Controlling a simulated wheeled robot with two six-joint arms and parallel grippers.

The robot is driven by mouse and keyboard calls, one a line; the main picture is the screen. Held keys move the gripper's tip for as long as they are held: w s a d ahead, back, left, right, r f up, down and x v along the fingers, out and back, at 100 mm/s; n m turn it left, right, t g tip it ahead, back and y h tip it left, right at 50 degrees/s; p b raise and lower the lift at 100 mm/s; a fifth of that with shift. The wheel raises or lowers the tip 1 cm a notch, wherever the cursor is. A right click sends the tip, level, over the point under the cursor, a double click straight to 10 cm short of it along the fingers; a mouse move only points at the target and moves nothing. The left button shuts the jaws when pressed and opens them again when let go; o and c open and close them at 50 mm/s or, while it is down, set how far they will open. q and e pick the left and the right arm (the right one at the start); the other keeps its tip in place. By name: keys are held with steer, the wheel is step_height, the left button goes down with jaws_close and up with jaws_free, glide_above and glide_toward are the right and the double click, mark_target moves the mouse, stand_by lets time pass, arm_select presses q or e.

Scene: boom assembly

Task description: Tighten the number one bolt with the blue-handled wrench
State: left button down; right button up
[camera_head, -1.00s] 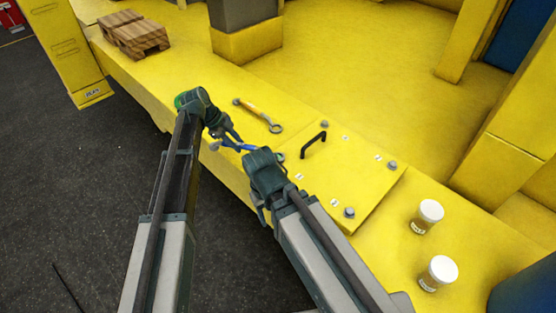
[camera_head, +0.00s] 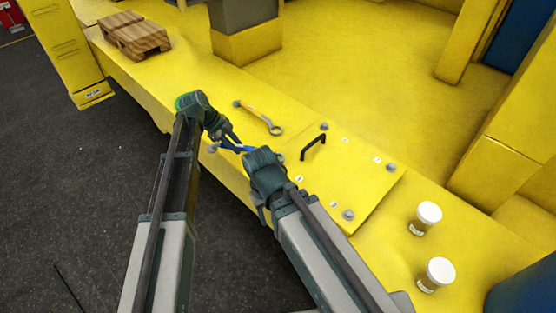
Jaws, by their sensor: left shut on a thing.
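My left gripper (camera_head: 231,139) is shut on the blue-handled wrench (camera_head: 242,149). The wrench is held over the front edge of the yellow surface, with its grey end (camera_head: 213,149) sticking out to the left. Its other end is hidden at my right wrist. My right gripper (camera_head: 264,178) is at the left edge of the bolted plate (camera_head: 352,175); its fingers cannot be made out. Bolts show at the plate's back (camera_head: 324,126), right (camera_head: 391,167) and front (camera_head: 348,215) corners. The left corner is mostly covered by my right wrist. The number labels are too small to read.
A yellow-handled wrench (camera_head: 262,116) lies on the surface behind my grippers. A black handle (camera_head: 313,146) stands up from the plate. Two white-lidded jars (camera_head: 425,218) (camera_head: 436,275) stand at the right. A wooden pallet stack (camera_head: 135,35) sits far left.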

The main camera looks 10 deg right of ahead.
arm_select(q)
steer(key=shift+r+p, duration=1.25)
steer(key=shift+r, duration=0.25)
